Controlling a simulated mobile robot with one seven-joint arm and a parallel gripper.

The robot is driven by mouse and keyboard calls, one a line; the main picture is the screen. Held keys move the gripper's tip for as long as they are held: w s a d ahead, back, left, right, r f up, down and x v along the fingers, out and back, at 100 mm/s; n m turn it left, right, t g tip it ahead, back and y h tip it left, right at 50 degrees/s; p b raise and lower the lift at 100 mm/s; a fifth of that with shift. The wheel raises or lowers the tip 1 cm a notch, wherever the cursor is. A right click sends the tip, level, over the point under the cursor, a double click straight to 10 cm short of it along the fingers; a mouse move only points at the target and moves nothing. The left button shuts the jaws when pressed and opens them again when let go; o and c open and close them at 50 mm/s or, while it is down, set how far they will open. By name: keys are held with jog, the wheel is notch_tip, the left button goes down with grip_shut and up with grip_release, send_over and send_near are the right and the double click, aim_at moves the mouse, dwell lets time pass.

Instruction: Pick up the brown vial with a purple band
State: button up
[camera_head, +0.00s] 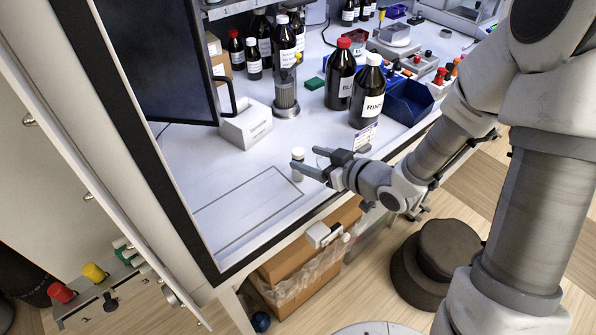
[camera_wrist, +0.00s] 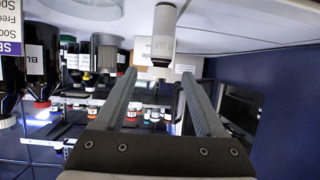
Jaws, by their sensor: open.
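A small vial (camera_head: 298,156) with a white top stands on the bench by my fingertips in the head view. In the wrist view, which is upside down, a small white-labelled vial (camera_wrist: 164,35) with a dark part at its lower end shows between and beyond the fingertips. I cannot make out a brown body or a purple band on it. My gripper (camera_head: 308,160) is open, low over the bench, its fingers pointing toward the vial. The fingers (camera_wrist: 158,76) hold nothing in the wrist view. One finger hides part of the vial's base in the head view.
Large dark bottles, one red-capped (camera_head: 341,75) and one white-capped (camera_head: 368,92), stand behind my gripper. A white box (camera_head: 246,124), a grey cylinder (camera_head: 286,95) and a blue bin (camera_head: 408,102) are near. The bench's outlined area (camera_head: 248,207) is clear.

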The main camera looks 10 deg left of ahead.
jog(key=b+x, duration=0.1)
jog(key=x, duration=0.6)
jog(key=shift+w+a+b, duration=0.2)
jog(key=shift+b, duration=0.2)
jog(key=shift+c, duration=0.2)
grip_shut()
